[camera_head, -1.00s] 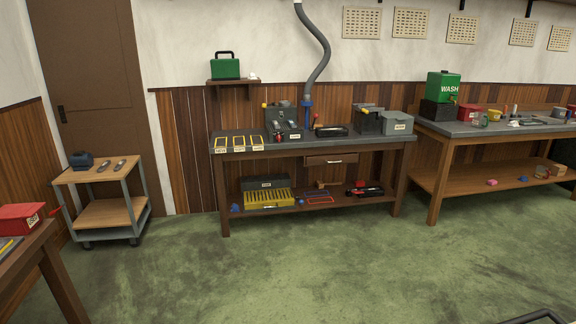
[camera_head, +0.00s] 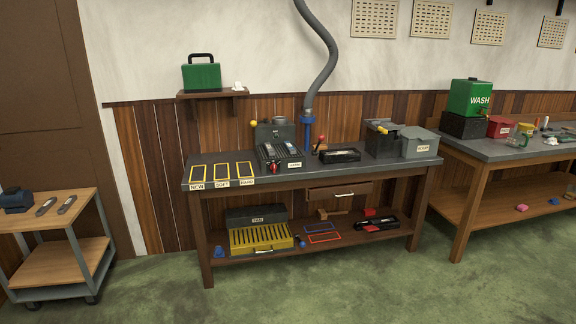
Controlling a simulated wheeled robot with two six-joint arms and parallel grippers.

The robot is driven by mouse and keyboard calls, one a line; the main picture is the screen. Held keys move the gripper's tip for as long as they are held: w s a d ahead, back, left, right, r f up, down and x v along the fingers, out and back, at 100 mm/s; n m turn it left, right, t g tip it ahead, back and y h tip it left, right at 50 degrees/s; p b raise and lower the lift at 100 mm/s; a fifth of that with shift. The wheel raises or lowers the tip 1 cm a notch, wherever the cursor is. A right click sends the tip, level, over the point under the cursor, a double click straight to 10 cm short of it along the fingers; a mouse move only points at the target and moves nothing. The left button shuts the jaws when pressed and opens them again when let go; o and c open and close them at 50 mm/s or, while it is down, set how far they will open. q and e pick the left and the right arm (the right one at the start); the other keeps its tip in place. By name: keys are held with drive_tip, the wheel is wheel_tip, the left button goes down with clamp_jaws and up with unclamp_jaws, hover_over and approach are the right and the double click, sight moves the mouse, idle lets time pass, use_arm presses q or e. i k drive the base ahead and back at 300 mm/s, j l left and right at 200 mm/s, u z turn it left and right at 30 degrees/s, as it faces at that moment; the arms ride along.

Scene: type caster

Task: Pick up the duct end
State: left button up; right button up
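A grey flexible duct (camera_head: 328,58) hangs down from above against the back wall. Its blue end (camera_head: 308,130) is low, just above the back edge of the grey-topped workbench (camera_head: 345,171). I cannot tell whether the duct end touches the bench or the machine beside it. Neither of my grippers is in view.
The bench carries a caster machine (camera_head: 278,150), a black tray (camera_head: 340,155) and grey boxes (camera_head: 418,142). A shelf below holds a yellow case (camera_head: 260,238). A cart (camera_head: 60,235) stands left, a second bench (camera_head: 480,155) right. The green floor ahead (camera_head: 330,290) is clear.

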sight(307, 113)
drive_tip(key=i+l+z, duration=0.2)
drive_tip(key=i+z, duration=0.15)
drive_tip(key=i, duration=0.3)
drive_tip(key=i+z, duration=0.35)
drive_tip(key=i, duration=0.3)
drive_tip(key=i+j+z, duration=0.15)
drive_tip(key=i+z, duration=0.25)
drive_tip(key=i, duration=0.25)
